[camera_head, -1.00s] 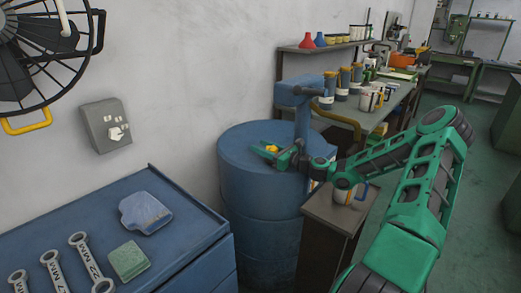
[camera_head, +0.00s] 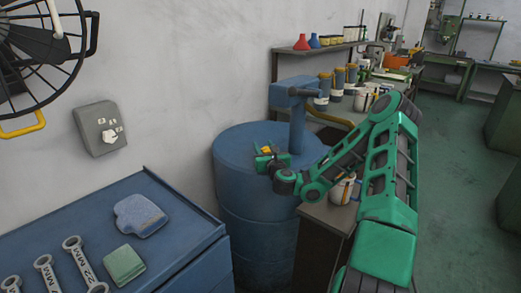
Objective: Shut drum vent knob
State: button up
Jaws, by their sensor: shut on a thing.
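The blue drum (camera_head: 262,215) stands upright against the wall in the middle of the view. The small yellow vent knob (camera_head: 266,149) is on its top, partly hidden by my gripper. My gripper (camera_head: 265,157) with green fingers is at the knob and shut on it. The knob's exact turn angle is too small to tell.
A blue hand pump (camera_head: 298,100) rises from the drum just right of my gripper. A brown stand with a mug (camera_head: 343,190) is at the drum's right, close under my arm. A blue cabinet (camera_head: 180,232) with wrenches and cloths stands left.

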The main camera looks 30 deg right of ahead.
jog(key=shift+w+d+r+m+g+h, duration=0.15)
jog(key=shift+m+g+h, duration=0.1)
jog(key=shift+m+h, duration=0.25)
jog(key=shift+s+r+m+g+h, duration=0.15)
jog(key=shift+m+g+h, duration=0.15)
jog(key=shift+h, duration=0.4)
jog(key=shift+c, duration=0.2)
jog(key=shift+o, duration=0.2)
jog(key=shift+s+d+f+m+g+h, duration=0.1)
jog(key=shift+s+d+m+g+h, duration=0.1)
jog(key=shift+m+g+h, duration=0.55)
jog(key=shift+s+d+f+m+g+h, duration=0.15)
jog(key=shift+s+d+m+g+h, duration=0.15)
jog(key=shift+m+h, duration=0.5)
jog(key=shift+s+d+f+m+g+h, duration=0.15)
jog(key=shift+m+g+h, duration=0.4)
jog(key=shift+h, duration=0.5)
jog(key=o, duration=1)
jog(key=shift+o, duration=0.2)
jog(key=shift+d, duration=0.1)
